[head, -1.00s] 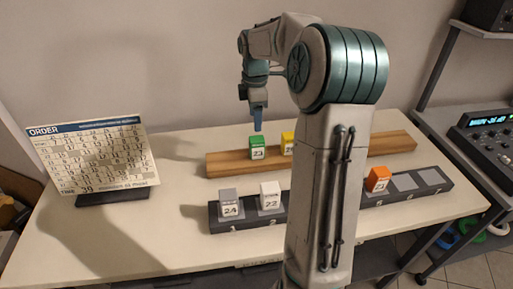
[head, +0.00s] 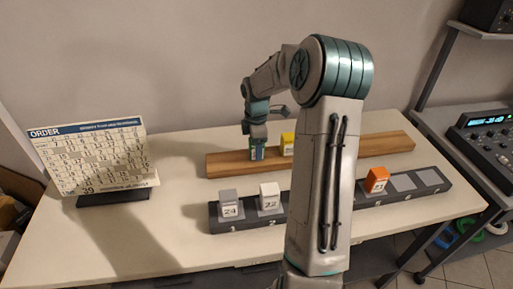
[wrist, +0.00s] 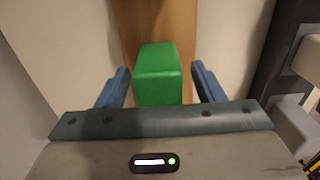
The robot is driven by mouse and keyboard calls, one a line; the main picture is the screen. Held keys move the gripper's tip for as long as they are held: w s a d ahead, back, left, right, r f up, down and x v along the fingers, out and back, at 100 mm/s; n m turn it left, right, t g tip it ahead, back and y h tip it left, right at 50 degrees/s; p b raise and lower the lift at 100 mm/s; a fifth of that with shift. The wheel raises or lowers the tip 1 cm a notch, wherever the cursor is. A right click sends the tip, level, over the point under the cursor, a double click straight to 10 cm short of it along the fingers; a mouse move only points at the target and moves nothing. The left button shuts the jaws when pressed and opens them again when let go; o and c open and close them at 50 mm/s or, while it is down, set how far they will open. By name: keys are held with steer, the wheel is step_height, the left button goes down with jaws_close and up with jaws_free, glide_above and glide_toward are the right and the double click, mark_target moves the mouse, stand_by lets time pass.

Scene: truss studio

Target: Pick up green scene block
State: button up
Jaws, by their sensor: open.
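The green block (wrist: 158,72) stands on the wooden rail and sits between the two blue fingers of my gripper (wrist: 163,88) in the wrist view. The fingers are open, with a gap visible on each side of the block. In the head view my gripper (head: 257,152) is down at the block's place on the rail. It hides nearly all of the block there.
The wooden rail (head: 390,143) also carries a yellow block (head: 288,140) just right of my gripper. A dark rail (head: 345,203) in front holds a grey block (head: 228,197), a white block (head: 269,190) and an orange block (head: 376,177). An order board (head: 95,160) stands left.

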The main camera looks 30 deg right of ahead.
steer(key=c, duration=1.1)
steer(key=shift+r, duration=0.15)
